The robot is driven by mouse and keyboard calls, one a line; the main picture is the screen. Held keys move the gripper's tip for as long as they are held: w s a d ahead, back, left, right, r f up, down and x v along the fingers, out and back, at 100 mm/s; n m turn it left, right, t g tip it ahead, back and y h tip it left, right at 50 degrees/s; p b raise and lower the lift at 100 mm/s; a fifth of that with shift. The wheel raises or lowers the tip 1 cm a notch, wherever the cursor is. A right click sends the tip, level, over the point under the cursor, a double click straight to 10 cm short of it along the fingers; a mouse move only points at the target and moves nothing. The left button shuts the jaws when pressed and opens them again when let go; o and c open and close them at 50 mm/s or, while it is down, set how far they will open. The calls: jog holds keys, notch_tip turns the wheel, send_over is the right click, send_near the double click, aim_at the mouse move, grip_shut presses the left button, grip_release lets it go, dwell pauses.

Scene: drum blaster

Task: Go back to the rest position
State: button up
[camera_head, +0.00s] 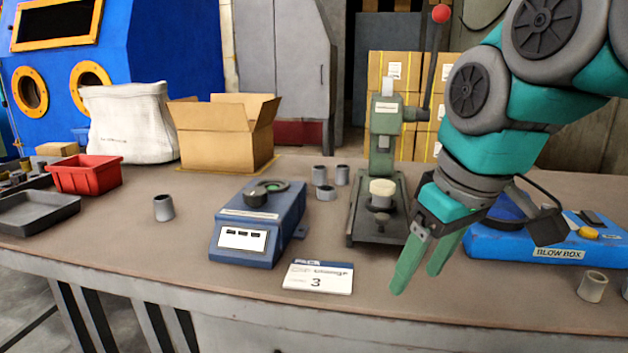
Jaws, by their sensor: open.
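My gripper (418,270) hangs from the teal and grey arm at the right, above the front part of the table (390,309). Its two green fingers point down and to the left, spread a little apart. Nothing shows between them, so it is open and empty. It is in front of and to the right of the green press (384,140), and left of the blue box labelled BLOW BOX (558,254). The arm hides part of the blow box and the background.
Grey cylinders stand about, one at the left (164,208) and one at the front right (592,287). An open carton (222,144) and red bin (85,174) stand further left.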

jog(key=s+f+m+g, duration=0.1)
jog(key=s+f+m, duration=0.1)
jog(key=s+f, duration=0.3)
jog(key=s+d+f+m+g+h, duration=0.1)
jog(key=s+f, duration=0.4)
jog(key=f, duration=0.8)
jog(key=s+d+f+m+g, duration=0.1)
jog(key=s+f+m+g, duration=0.1)
jog(key=s+f, duration=0.3)
notch_tip(320, 180, down, 4)
jog(key=shift+m+g+h, duration=0.4)
jog(key=shift+m, duration=0.1)
